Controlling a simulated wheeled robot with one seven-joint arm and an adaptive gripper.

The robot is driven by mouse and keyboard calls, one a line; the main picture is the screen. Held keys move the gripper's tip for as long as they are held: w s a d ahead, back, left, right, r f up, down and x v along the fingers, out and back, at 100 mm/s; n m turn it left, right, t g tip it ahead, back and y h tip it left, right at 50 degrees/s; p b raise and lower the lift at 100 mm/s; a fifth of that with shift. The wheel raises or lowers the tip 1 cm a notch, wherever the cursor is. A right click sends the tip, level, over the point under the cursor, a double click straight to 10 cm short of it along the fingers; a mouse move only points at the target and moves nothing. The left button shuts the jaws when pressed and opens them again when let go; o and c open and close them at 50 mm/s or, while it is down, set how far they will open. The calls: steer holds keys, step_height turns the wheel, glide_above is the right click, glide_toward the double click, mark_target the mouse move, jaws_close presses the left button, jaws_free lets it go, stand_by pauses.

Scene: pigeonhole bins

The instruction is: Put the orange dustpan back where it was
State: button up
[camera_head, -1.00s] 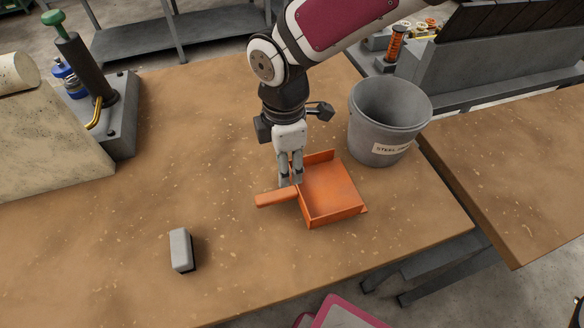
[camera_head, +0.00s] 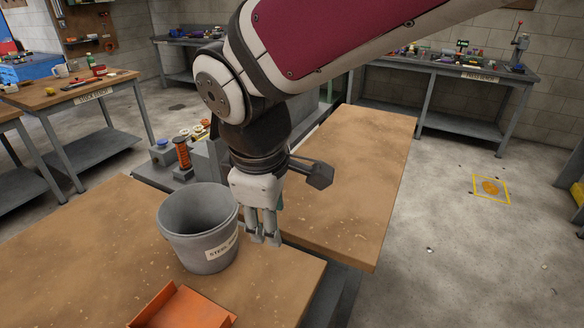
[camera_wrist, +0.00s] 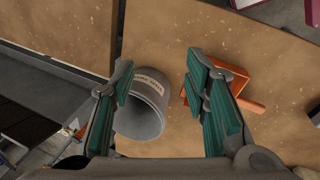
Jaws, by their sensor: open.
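The orange dustpan (camera_head: 184,308) lies on the brown workbench at the bottom edge of the head view, where its handle is cut off. In the wrist view the dustpan (camera_wrist: 236,82) lies on the bench, partly hidden behind the right finger, with its handle (camera_wrist: 252,106) showing. My gripper (camera_head: 264,240) is raised to the right of the grey bucket in the head view, apart from the dustpan. In the wrist view my gripper (camera_wrist: 165,88) has its green-padded fingers wide apart, with nothing held between them.
The grey bucket (camera_head: 190,232), labelled "STEEL" in part, stands on the bench beside my gripper. A second wooden bench top (camera_head: 350,190) adjoins on the right. A yellow-framed floor mark (camera_head: 490,188) lies on open concrete. Further benches stand at the back.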

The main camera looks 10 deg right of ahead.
steer(key=s+d+r+m+t+y, duration=0.1)
steer(key=s+d+r+m, duration=0.3)
steer(key=s+d+m, duration=0.6)
steer(key=shift+d+r+m+t, duration=0.2)
steer(key=shift+d+m+t, duration=0.3)
steer(key=shift+d+m, duration=1.05)
steer(key=shift+d+n, duration=0.25)
